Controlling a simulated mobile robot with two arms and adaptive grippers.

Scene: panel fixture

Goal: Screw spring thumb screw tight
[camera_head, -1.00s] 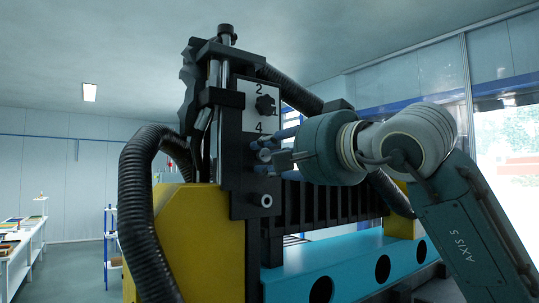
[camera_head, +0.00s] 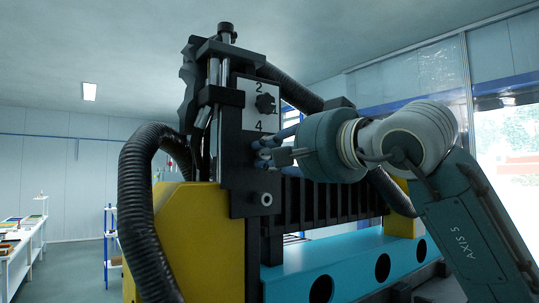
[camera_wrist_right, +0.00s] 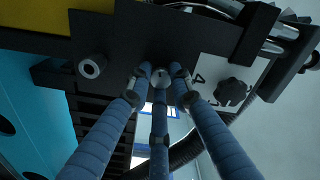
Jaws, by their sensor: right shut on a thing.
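The spring thumb screw (camera_wrist_right: 162,77) shows as a small round metal head on the dark panel plate (camera_head: 243,205). In the head view it is mostly hidden by my fingers. My right gripper (camera_head: 264,153) reaches in from the right, and its blue fingers are shut around the screw head. In the right wrist view the gripper (camera_wrist_right: 160,82) has its fingertips close around the screw, against or very near the plate. My left gripper is not in view.
A black knob (camera_head: 265,103) sits above on a white numbered dial plate. A round socket-like fitting (camera_head: 266,199) sticks out below the screw. A thick black ribbed hose (camera_head: 142,215) curves at the left. A cyan beam (camera_head: 345,265) with round holes lies below.

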